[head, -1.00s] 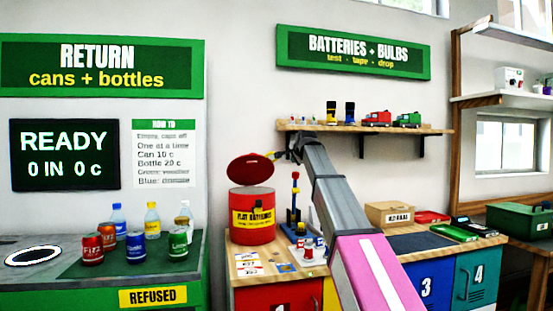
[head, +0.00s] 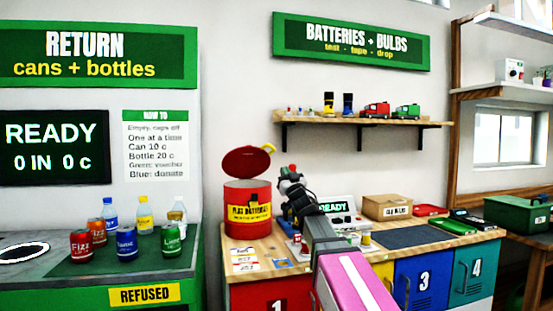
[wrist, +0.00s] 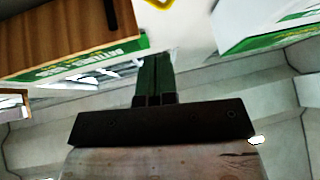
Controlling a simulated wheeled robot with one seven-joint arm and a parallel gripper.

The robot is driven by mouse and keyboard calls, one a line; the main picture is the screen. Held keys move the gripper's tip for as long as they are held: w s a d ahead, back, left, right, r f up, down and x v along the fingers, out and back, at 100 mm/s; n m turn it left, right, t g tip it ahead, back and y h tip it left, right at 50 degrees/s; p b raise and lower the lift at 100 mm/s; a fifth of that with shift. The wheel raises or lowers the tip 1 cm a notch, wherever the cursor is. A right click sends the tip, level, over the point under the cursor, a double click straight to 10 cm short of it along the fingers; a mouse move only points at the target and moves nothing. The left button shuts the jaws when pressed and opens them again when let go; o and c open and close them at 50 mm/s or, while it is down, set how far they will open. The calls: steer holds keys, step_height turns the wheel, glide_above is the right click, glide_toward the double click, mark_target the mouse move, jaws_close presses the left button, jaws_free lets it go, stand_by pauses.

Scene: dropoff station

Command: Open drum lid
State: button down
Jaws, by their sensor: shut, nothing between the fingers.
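The red drum (head: 248,225) with a yellow battery label stands on the left part of the wooden counter. Its red lid (head: 245,162) is raised and tilted back above the rim, leaving a gap at the front. A yellow handle (head: 268,147) sticks out at the lid's upper right. My gripper (head: 291,171) is right of the lid and slightly lower, apart from it. In the wrist view its fingers (wrist: 154,78) are shut together with nothing between them. A yellow loop (wrist: 158,3), perhaps the handle, is cut off at the top there.
A shelf (head: 350,121) with toy trucks hangs above the counter. A READY display (head: 336,208) and a cardboard box (head: 387,207) stand behind and right of my arm. Cans and bottles stand on the left station (head: 75,262). The air between gripper and lid looks clear.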

mark_target(271, 146)
steer(key=shift+x, duration=7)
steer(key=shift+w+r, duration=0.1)
steer(key=shift+w, duration=0.05)
steer(key=shift+w+r, duration=0.3)
steer(key=w+d+f+x, duration=0.1)
steer(key=d+x, duration=0.1)
steer(key=x, duration=1.2)
steer(key=shift+w, duration=0.35)
steer(key=shift+s, duration=0.15)
